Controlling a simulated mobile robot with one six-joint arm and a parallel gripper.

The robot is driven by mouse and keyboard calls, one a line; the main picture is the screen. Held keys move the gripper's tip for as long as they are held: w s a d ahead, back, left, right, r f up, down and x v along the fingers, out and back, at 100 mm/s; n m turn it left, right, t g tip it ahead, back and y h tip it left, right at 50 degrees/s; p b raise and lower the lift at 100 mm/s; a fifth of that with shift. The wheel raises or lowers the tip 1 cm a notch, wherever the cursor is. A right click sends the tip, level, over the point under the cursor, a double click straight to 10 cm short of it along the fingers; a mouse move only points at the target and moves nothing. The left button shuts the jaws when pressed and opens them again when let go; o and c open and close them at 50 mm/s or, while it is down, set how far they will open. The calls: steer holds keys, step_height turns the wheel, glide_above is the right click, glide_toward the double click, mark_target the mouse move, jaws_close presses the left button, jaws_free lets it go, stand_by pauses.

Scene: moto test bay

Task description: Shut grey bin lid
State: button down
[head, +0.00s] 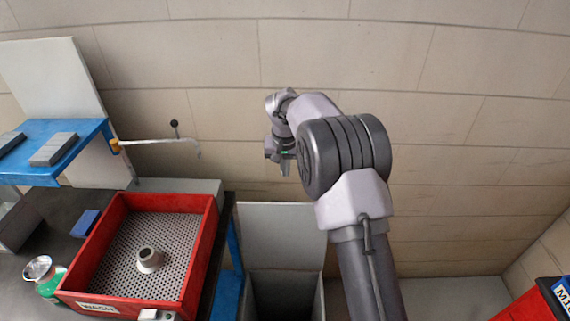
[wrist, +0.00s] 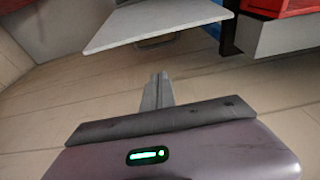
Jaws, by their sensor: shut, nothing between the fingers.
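The grey bin (head: 286,287) stands on the floor right of the bench, its dark inside showing from above. Its lid (head: 283,235) is open and stands up at the back of the bin, toward the wall. In the wrist view the lid (wrist: 155,24) is a pale panel at the top, beyond my fingertips. My gripper (head: 284,168) is above the lid in the head view, near the wall. In the wrist view my gripper (wrist: 159,78) has its fingers together and empty, with a visible gap to the lid.
Left of the bin is a bench with a red tray (head: 205,255) holding a perforated plate and a round metal part (head: 149,260). A tap (head: 165,142) and a blue shelf (head: 70,150) are farther left. A red box (head: 530,305) is at lower right. The block wall is close behind.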

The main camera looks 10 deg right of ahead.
step_height(320, 180, down, 10)
steer(key=s+b, duration=0.2)
steer(key=b, duration=0.1)
steer(key=shift+a+r+b, duration=0.15)
steer(key=shift+a+b, duration=0.1)
steer(key=shift+b, duration=0.05)
